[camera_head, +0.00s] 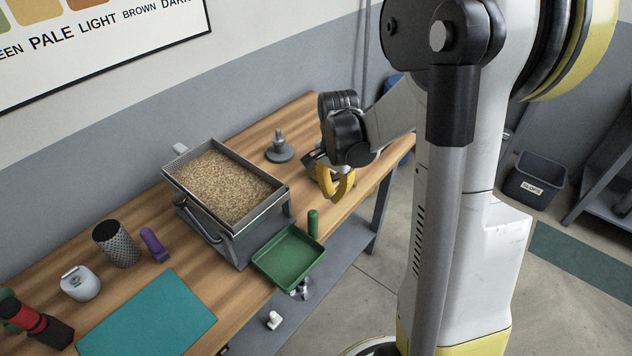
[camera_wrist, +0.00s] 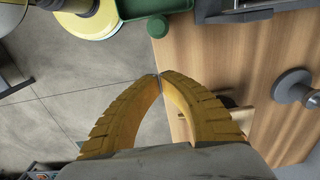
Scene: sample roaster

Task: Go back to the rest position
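My gripper (camera_head: 338,198) is over the right-hand end of the wooden bench (camera_head: 378,152), near its front edge. Its yellow fingers point down in the head view. In the wrist view the two fingertips (camera_wrist: 159,76) meet, with nothing visible between them. The gripper is apart from the green tray (camera_head: 290,256) and the green cylinder (camera_head: 313,224), which lie to its lower left in the head view. A small object partly hidden behind the fingers (camera_wrist: 238,115) cannot be made out.
A metal tray of beige grains (camera_head: 222,184) sits on a metal box. A perforated cylinder (camera_head: 116,244), purple-handled item (camera_head: 154,245), white container (camera_head: 80,283) and teal mat (camera_head: 148,316) are at left. A dark bin (camera_head: 535,180) stands right.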

